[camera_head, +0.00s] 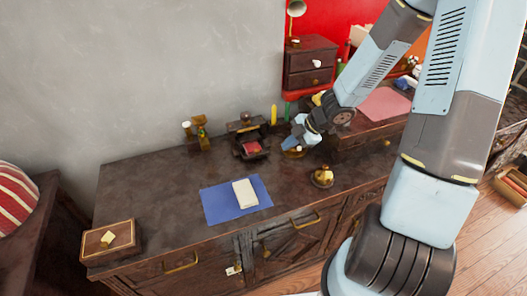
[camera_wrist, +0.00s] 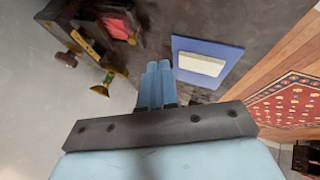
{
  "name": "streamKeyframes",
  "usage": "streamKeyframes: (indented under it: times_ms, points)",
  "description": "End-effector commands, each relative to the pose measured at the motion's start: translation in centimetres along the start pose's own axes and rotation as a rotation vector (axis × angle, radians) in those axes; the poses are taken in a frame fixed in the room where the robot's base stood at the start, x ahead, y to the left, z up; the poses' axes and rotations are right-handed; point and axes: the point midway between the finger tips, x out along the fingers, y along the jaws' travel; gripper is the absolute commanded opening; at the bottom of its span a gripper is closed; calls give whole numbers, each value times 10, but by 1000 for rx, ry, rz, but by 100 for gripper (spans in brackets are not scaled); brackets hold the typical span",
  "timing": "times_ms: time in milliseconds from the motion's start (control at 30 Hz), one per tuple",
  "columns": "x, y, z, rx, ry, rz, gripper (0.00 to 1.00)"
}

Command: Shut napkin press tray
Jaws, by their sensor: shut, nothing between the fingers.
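The napkin press (camera_head: 246,127) is a small dark wooden piece with a round knob on top, standing at the back of the dark cabinet top. Its tray (camera_head: 252,150) shows at the front with a red napkin in it and appears to stick out. In the wrist view the press (camera_wrist: 75,32) is at the upper left, with the red napkin (camera_wrist: 117,28) in the tray. My gripper (camera_head: 290,143) is to the right of the press, apart from it. In the wrist view its fingers (camera_wrist: 157,68) are together and empty. The tray's far end is hidden.
A blue mat (camera_head: 222,204) with a white block (camera_head: 245,193) lies in front of the press. A brass bell (camera_head: 322,177) stands at right, and a brass figure (camera_head: 201,133) at left. A wooden box (camera_head: 110,241) is at the left end. The left cabinet top is mostly clear.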

Motion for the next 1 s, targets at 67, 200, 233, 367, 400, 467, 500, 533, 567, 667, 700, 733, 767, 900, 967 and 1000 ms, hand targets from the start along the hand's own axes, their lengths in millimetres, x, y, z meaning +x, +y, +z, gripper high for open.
streamKeyframes:
  times_ms: [67,200,233,367,400,467,500,533,567,667,700,733,767,900,967,1000]
  points:
    - [2,0,0,2,1,1,0]
    - [11,-1,2,4,0,2,0]
    - [14,-1,2,6,1,2,0]
    - [27,-1,2,6,1,0,0]
    - [30,-1,2,6,1,1,0]
    - [36,-1,2,6,1,1,0]
    - [40,0,2,6,1,1,0]
    - [42,0,2,6,0,2,0]
    - [45,-1,2,6,0,1,0]
    - [55,-1,2,5,0,0,0]
    - [59,0,2,5,1,0,0]
    - [62,0,2,5,1,0,0]
    - [64,-1,2,5,1,0,0]
    - [78,-1,2,4,-1,-1,0]
    - [84,-1,2,6,0,-1,0]
    - [88,-1,2,5,0,-1,0]
